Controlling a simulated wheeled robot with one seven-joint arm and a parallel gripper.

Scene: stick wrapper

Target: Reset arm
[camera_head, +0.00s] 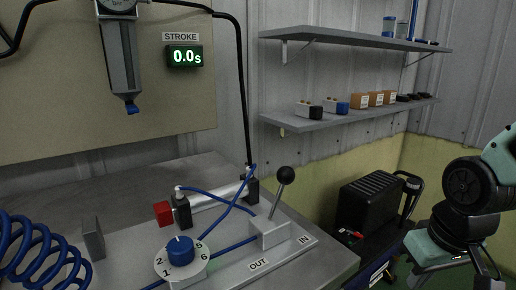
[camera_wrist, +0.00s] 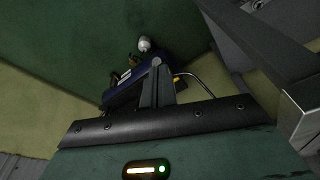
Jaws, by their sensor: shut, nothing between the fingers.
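My gripper (camera_wrist: 157,64) shows in the wrist view, its two narrow dark fingers shut together with nothing between them. It points over a green floor, with a dark blue case or cart behind the fingertips. In the head view my arm (camera_head: 468,195) is at the right edge, folded and clear of the workbench. I cannot make out the fingers there.
A grey workbench (camera_head: 330,262) carries a blue dial (camera_head: 180,251), a lever with a black knob (camera_head: 285,175), a cylinder and blue hoses. A display (camera_head: 185,57) reads 0.0s. Two wall shelves hold small parts. A black case (camera_head: 368,203) stands between bench and arm.

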